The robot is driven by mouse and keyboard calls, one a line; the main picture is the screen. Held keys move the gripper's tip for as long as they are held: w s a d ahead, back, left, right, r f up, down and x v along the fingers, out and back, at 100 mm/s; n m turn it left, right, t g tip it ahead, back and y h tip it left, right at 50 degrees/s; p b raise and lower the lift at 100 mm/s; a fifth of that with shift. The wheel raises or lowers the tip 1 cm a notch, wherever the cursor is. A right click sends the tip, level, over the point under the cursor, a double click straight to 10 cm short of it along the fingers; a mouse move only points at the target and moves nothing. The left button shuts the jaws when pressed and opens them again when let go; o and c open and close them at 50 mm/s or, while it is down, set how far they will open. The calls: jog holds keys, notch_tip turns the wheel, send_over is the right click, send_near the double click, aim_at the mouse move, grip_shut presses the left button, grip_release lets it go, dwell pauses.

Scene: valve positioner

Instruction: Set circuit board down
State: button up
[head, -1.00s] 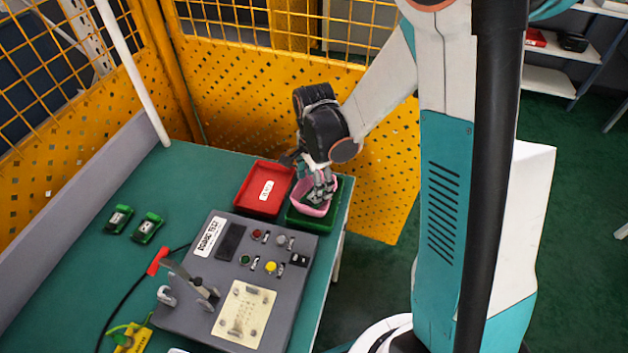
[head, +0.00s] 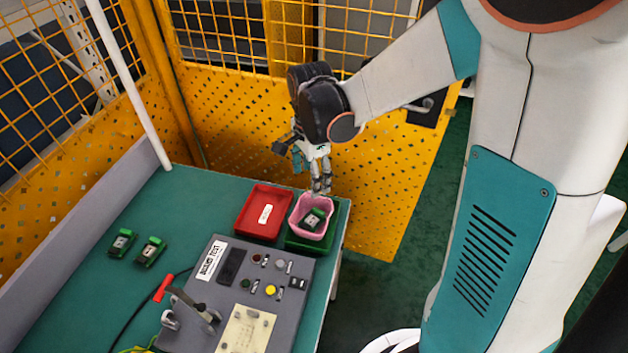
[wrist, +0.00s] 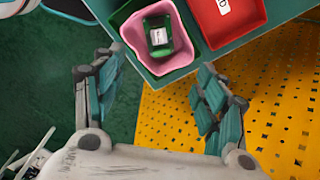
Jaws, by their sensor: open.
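A green circuit board (head: 312,219) with a pale label lies inside a pink bin (head: 325,231). The pink bin sits in a green tray (head: 296,244) at the table's far right corner. In the wrist view the board (wrist: 158,36) rests inside the pink bin (wrist: 180,60), apart from my fingers. My gripper (head: 321,188) hangs just above and behind the pink bin, empty. In the wrist view its two fingers (wrist: 160,97) are spread wide with nothing between them.
A red tray (head: 262,212) stands left of the green tray. Two more green boards (head: 122,243) (head: 151,251) lie on the left of the table. A grey test panel (head: 240,290) with a lever fills the front. A yellow fence (head: 260,120) stands behind.

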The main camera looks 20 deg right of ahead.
jog(key=s+r+n+t, duration=0.7)
jog(key=s+r+n, duration=0.5)
jog(key=s+n, duration=0.3)
jog(key=shift+r+n, duration=0.4)
jog(key=shift+n, duration=0.3)
jog(key=shift+f, duration=0.25)
